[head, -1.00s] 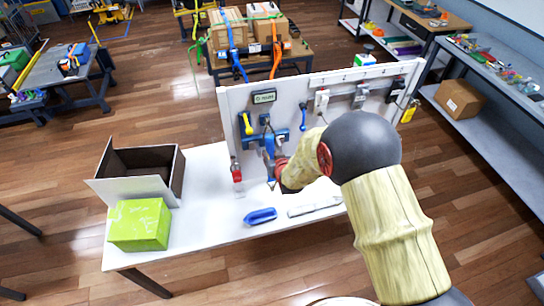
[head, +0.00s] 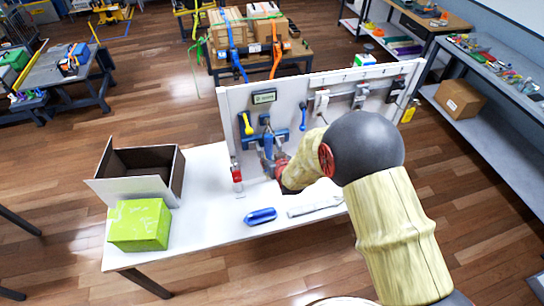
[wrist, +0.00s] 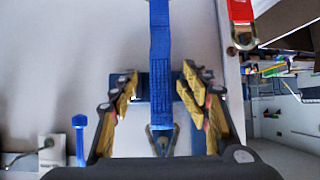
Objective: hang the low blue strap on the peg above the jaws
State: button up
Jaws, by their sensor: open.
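A blue strap (head: 268,146) hangs against the white wall panel. In the wrist view the strap (wrist: 161,50) runs from the top edge down between the fingers to a metal end piece (wrist: 162,142). My gripper (wrist: 165,92) is open, one yellow-padded finger on each side of the strap, with gaps visible on both sides. In the head view my gripper (head: 275,165) is at the lower left of the panel, partly hidden by my arm. A blue crosswise piece (wrist: 122,84) lies behind the strap and fingers. I cannot make out the peg clearly.
A red strap end with a metal ring (wrist: 242,30) hangs close by, also in the head view (head: 236,174). A yellow-handled item (head: 247,123) hangs above left. On the table (head: 215,210) are an open box (head: 178,175), a green box (head: 138,225) and a blue object (head: 260,216).

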jog(key=v, duration=1.1)
jog(key=shift+s+r, duration=0.2)
jog(key=shift+d, duration=0.1)
jog(key=s+d+f+g+h, duration=0.1)
jog(key=s+d+f+g, duration=0.1)
jog(key=s+f+g, duration=0.35)
jog(key=s+d+r+m+h+b, duration=0.1)
jog(key=s+d+b, duration=0.6)
jog(key=s+b, duration=0.4)
jog(key=s+d+r+m+h+b, duration=0.1)
jog(key=s+d+r+m+b, duration=0.1)
jog(key=s+d+b, duration=0.6)
jog(key=s+b, duration=0.4)
jog(key=b, duration=0.3)
jog(key=shift+s+r, duration=0.2)
jog(key=shift+s, duration=0.1)
